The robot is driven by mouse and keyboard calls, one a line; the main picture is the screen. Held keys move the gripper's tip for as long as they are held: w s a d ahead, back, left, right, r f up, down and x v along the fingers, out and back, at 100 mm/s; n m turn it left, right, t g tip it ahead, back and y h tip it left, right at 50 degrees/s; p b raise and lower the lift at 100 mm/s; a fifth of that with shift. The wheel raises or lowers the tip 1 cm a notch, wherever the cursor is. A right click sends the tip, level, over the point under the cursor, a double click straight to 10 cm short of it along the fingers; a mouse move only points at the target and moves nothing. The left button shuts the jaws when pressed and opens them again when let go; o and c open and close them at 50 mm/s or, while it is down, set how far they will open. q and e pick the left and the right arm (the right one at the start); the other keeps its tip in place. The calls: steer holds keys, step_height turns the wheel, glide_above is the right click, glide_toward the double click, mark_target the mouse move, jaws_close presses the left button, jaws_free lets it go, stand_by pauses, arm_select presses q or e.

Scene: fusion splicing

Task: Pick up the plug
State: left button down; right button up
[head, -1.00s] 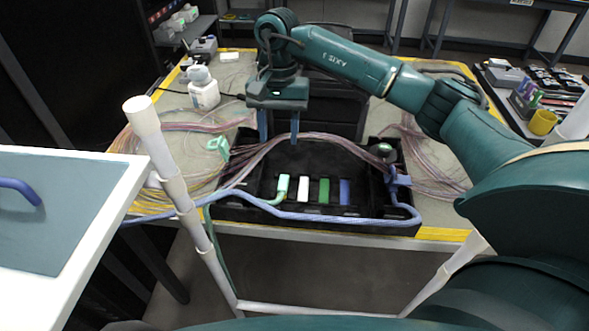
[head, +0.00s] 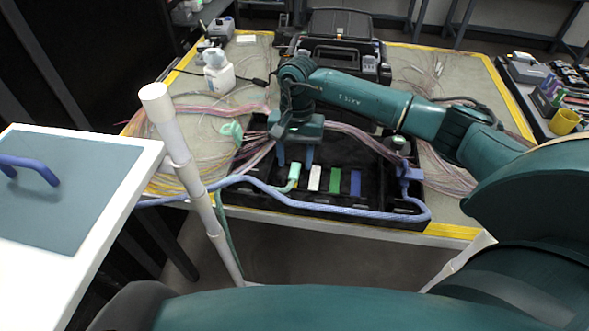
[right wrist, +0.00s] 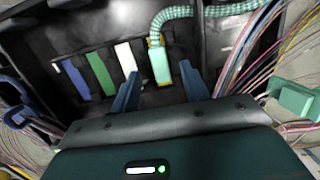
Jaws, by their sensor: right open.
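A mint-green plug (head: 294,174) on a braided cable stands at the left of a row of coloured pieces in the black tray (head: 385,207). My right gripper (head: 295,160) is open and empty above the tray, just behind the plug in the head view. In the right wrist view, the plug (right wrist: 160,62) lies ahead between the two blue fingers (right wrist: 159,72), a little beyond their tips. I cannot tell the exact gap, but the fingers do not hold it. My left gripper is not in view.
White (head: 314,178), green (head: 335,181) and blue (head: 355,183) pieces stand right of the plug. A thick blue cable (head: 260,187) runs along the tray's front. Bundles of thin fibres (head: 180,165) lie either side. A black machine (head: 340,40) and white bottle (head: 218,76) stand behind.

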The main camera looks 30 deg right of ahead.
mark_target(295, 173)
steer(key=shift+s+a+f, duration=0.1)
steer(key=shift+s+f, duration=0.05)
steer(key=shift+f, duration=1.05)
jaws_close()
